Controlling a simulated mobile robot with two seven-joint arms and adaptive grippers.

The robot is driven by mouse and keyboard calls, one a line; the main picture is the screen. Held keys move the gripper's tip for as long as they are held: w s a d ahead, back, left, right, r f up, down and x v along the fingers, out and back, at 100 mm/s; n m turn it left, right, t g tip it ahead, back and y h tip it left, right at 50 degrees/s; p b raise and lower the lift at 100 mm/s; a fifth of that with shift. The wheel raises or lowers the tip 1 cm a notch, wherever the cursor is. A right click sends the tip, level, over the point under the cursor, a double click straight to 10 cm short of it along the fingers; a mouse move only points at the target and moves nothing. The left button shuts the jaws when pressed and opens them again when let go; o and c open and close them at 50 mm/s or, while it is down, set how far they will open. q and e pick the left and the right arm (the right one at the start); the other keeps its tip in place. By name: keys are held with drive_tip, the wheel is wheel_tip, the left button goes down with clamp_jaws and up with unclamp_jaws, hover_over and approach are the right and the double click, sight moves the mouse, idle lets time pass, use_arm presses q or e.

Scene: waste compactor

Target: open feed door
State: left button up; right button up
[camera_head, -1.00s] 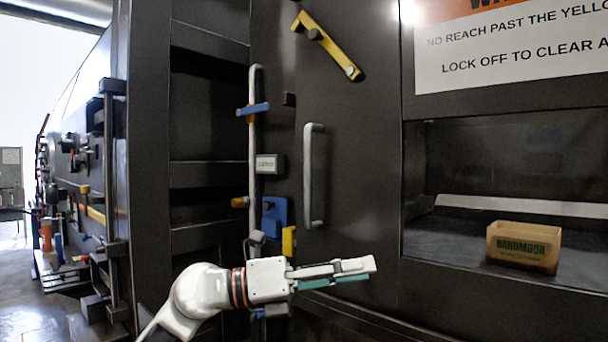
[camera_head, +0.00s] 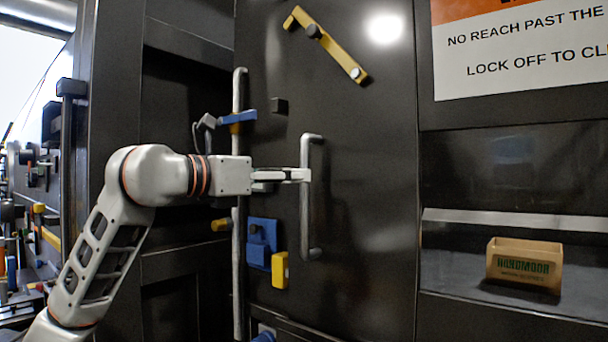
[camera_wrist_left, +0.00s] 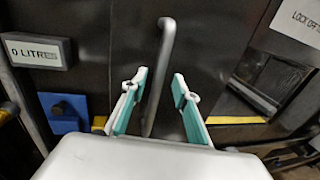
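The feed door (camera_head: 370,200) is a large dark panel that looks shut in the head view. A grey vertical bar handle (camera_head: 305,225) stands on its left part. My left gripper (camera_head: 302,175) is at the upper half of this handle, reaching in from the left. In the left wrist view, the open gripper (camera_wrist_left: 159,80) has its two teal-lined fingers on either side of the handle (camera_wrist_left: 152,100), with gaps showing beside the bar. I cannot tell how deep the bar sits between them. My right gripper is out of view.
A yellow bar (camera_head: 332,48) is mounted diagonally on the upper door. A long grey rod (camera_head: 239,275) with a blue lever (camera_head: 238,117) runs along the door's left side. A blue block (camera_head: 262,243) and a yellow block (camera_head: 280,270) sit low.

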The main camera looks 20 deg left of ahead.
use_arm(q)
drive_tip(key=shift+x, duration=2.2)
drive_tip(key=shift+a, duration=0.1)
clamp_jaws()
